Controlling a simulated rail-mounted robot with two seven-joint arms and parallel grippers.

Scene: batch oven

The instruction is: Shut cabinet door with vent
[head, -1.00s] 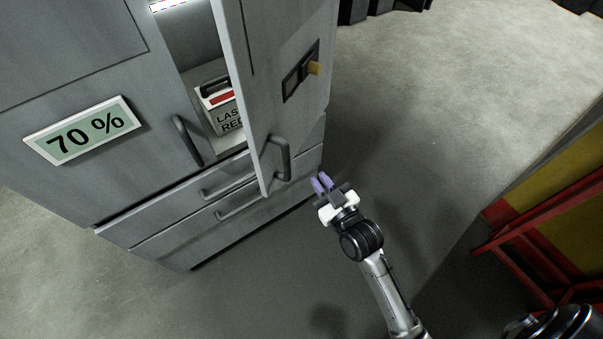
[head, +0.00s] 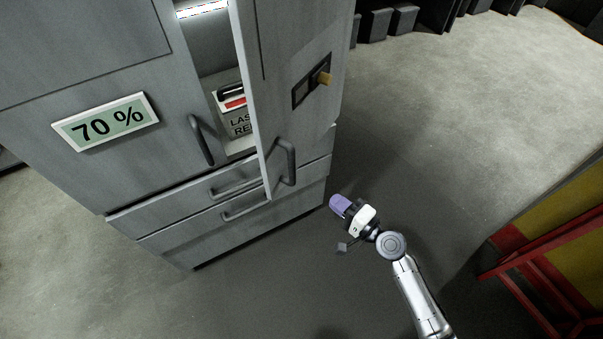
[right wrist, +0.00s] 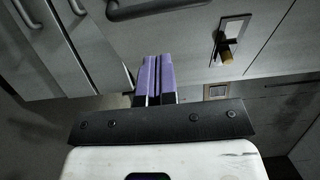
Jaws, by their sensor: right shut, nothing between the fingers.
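The cabinet's right door (head: 290,115) is grey and stands ajar, swung outward, with a gap on its left side into the lit interior. It has a bar handle (head: 290,162) low down and a dark plate with a yellow-tipped knob (head: 325,78) above it. In the right wrist view the door (right wrist: 190,35) is ahead, with the knob (right wrist: 225,52) right of the fingers and the handle (right wrist: 150,8) at the top. My right gripper (head: 338,205), with purple fingers, is shut and empty, apart from the door, to its lower right. My left gripper is not in view.
Inside the cabinet stands a white box (head: 236,118) with a black handle and a red stripe. The closed left door bears a "70 %" sign (head: 105,122). Shut drawers (head: 235,195) lie below. A red and yellow frame (head: 545,240) stands at right. Floor between is clear.

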